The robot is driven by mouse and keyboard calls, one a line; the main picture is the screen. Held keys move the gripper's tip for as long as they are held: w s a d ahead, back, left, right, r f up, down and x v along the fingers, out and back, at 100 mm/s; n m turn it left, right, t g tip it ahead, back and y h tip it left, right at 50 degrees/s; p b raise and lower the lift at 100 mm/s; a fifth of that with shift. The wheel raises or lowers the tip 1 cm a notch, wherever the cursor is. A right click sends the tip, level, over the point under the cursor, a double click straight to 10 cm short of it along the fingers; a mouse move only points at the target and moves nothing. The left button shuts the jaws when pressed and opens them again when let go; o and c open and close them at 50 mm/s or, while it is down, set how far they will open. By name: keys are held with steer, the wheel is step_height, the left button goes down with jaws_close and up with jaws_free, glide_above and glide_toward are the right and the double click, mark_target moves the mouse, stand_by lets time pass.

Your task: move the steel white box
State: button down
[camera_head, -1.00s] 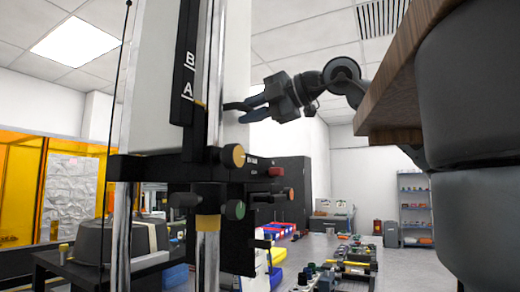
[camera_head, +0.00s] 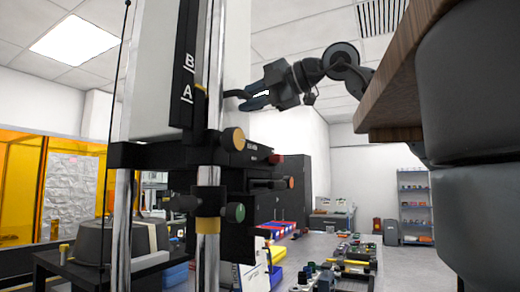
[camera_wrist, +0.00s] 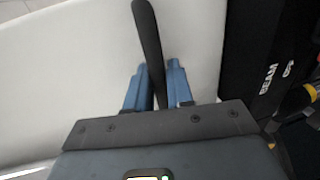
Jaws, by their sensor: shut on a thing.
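The white box (camera_head: 150,85) is a tall pale body on the dark carriage (camera_head: 175,154), behind the metal rods, in the head view. It fills much of the wrist view as a smooth white surface (camera_wrist: 60,75). My gripper (camera_head: 248,100) is at its right side. In the wrist view my blue fingers (camera_wrist: 155,88) are closed on both sides of a dark bar (camera_wrist: 150,40), which looks like a handle on the box. Its attachment to the box is not clear. The box's top is out of view.
An orange knob (camera_head: 233,139) and green knob (camera_head: 234,212) stick out below the box. A wooden-edged shelf (camera_head: 405,80) is at right. A bench with small parts (camera_head: 320,245) lies behind.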

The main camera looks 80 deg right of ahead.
steer(key=shift+r, duration=1.05)
stand_by(0.7)
steer(key=c, duration=1.2)
jaws_free()
steer(key=shift+o, duration=0.2)
steer(key=shift+f, duration=0.1)
